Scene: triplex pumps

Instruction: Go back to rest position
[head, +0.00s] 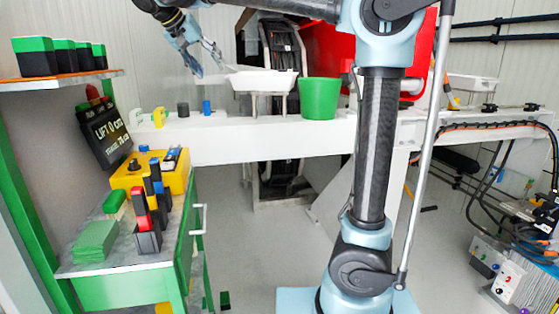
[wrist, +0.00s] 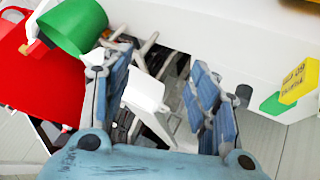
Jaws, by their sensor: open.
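My gripper (head: 209,66) is at the upper left of the head view, above the white beam and just left of the white tray (head: 264,79). Its blue fingers are spread with nothing between them. In the wrist view the open fingers (wrist: 161,62) point away from the camera, with a white part and dark gaps behind them. My arm reaches across the top of the head view from its upright column at the right of centre.
A green bucket (head: 319,98) stands on the white beam (head: 240,141), right of the tray. Small blocks, including a blue one (head: 207,107), stand on its left part. A green cart (head: 118,272) holds a yellow box (head: 150,175).

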